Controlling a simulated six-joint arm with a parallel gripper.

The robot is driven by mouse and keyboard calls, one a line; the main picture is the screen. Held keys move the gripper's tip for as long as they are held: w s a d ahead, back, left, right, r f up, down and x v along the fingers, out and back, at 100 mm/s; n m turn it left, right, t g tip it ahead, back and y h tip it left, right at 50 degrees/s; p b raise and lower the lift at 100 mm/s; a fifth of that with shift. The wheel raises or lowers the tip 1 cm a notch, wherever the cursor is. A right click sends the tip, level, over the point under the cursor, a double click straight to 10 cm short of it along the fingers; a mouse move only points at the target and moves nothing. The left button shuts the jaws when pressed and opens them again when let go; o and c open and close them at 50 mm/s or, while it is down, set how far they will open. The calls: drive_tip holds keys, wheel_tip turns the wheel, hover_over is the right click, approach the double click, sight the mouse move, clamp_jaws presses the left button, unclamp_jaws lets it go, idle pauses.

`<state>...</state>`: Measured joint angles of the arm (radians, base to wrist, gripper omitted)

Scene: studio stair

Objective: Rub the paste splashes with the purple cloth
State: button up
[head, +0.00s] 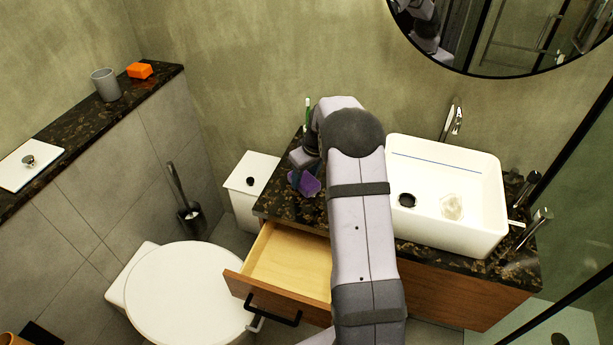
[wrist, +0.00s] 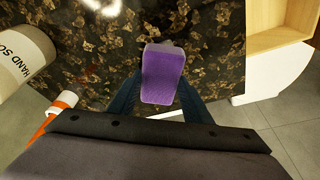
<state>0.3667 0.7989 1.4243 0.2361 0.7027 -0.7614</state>
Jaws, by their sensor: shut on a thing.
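My gripper (wrist: 161,92) is shut on the purple cloth (wrist: 163,70), which shows as a folded pad between the two fingers. In the head view the purple cloth (head: 306,183) is over the left part of the dark stone counter (head: 272,205), beside the open drawer. I cannot tell whether it touches the counter. Faint reddish marks (wrist: 88,75) show on the counter left of the cloth in the wrist view. A pale blotch (head: 452,207) lies in the white basin; I cannot tell whether either is paste. My arm hides the middle of the counter.
A hand soap bottle (wrist: 22,52) and an orange-and-white tube (wrist: 52,112) are left of my gripper in the wrist view. The open drawer (head: 285,262) juts out below the counter. The basin (head: 480,225) and taps stand right of my arm.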

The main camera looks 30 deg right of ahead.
drive_tip(key=shift+a+f, duration=0.1)
drive_tip(key=shift+r+p, duration=2.2)
drive_tip(key=shift+r, duration=0.8)
drive_tip(key=shift+r+p, duration=1.1)
drive_tip(key=shift+r, duration=0.4)
drive_tip(key=shift+r+p, duration=0.1)
drive_tip(key=shift+p, duration=0.3)
drive_tip(key=shift+s+a+p, duration=0.15)
drive_tip(key=shift+p, duration=0.4)
drive_tip(key=shift+s+a+p, duration=0.2)
drive_tip(key=shift+s+p, duration=0.05)
drive_tip(key=shift+p, duration=0.6)
drive_tip(key=shift+s+a+f+p, duration=0.15)
drive_tip(key=shift+f+p, duration=0.15)
drive_tip(key=shift+f, duration=0.15)
